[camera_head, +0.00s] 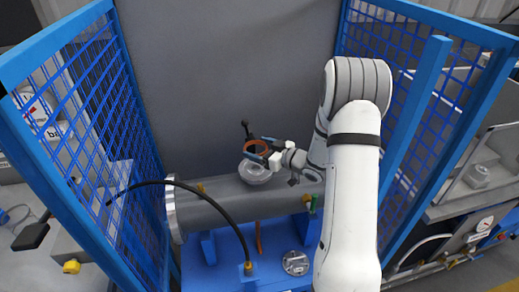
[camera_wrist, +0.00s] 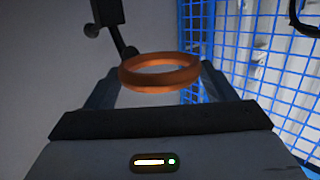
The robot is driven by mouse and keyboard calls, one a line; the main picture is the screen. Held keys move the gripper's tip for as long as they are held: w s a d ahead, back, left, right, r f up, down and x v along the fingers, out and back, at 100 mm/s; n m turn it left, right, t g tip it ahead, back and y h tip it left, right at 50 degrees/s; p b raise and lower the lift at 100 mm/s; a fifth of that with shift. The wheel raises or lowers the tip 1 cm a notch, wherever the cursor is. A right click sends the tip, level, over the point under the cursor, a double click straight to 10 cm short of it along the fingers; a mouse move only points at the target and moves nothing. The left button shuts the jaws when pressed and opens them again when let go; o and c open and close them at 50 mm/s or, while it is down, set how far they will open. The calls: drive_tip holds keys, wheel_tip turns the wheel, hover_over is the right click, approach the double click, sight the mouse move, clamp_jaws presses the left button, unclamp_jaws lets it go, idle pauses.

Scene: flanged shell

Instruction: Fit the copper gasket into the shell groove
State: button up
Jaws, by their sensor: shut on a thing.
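The copper gasket (camera_head: 247,147) is an orange ring held up at the middle of the head view. My gripper (camera_head: 262,148) is shut on it, one finger on each side. In the wrist view the gasket (camera_wrist: 160,78) lies nearly level between the fingertips. The shell (camera_head: 235,207) is a grey horizontal cylinder. Its round pale flanged opening (camera_head: 256,173) faces up on top, just below the gasket, with a gap that I cannot judge exactly. The groove itself is too small to make out in the head view and is not in the wrist view.
A black stalk (camera_head: 247,130) with a knob stands behind the gasket. A black hose (camera_head: 215,203) arches in front of the shell. A blue stand (camera_head: 210,270) carries the shell. Blue mesh fences (camera_head: 85,130) close both sides, and a grey wall (camera_head: 230,70) the back.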

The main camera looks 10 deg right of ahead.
sight(260, 170)
drive_tip(key=shift+f+b, duration=2.25)
drive_tip(key=shift+f, duration=0.65)
drive_tip(key=shift+b, duration=0.4)
drive_tip(key=shift+f+b, duration=1.15)
drive_tip(key=shift+f, duration=0.25)
drive_tip(key=o, duration=1.2)
drive_tip(key=shift+s, duration=0.1)
drive_tip(key=shift+c, duration=0.2)
drive_tip(key=shift+f, duration=0.1)
drive_tip(key=v, duration=0.8)
drive_tip(key=shift+b, duration=0.3)
drive_tip(key=shift+w+d, duration=0.1)
drive_tip(key=shift+w, duration=0.15)
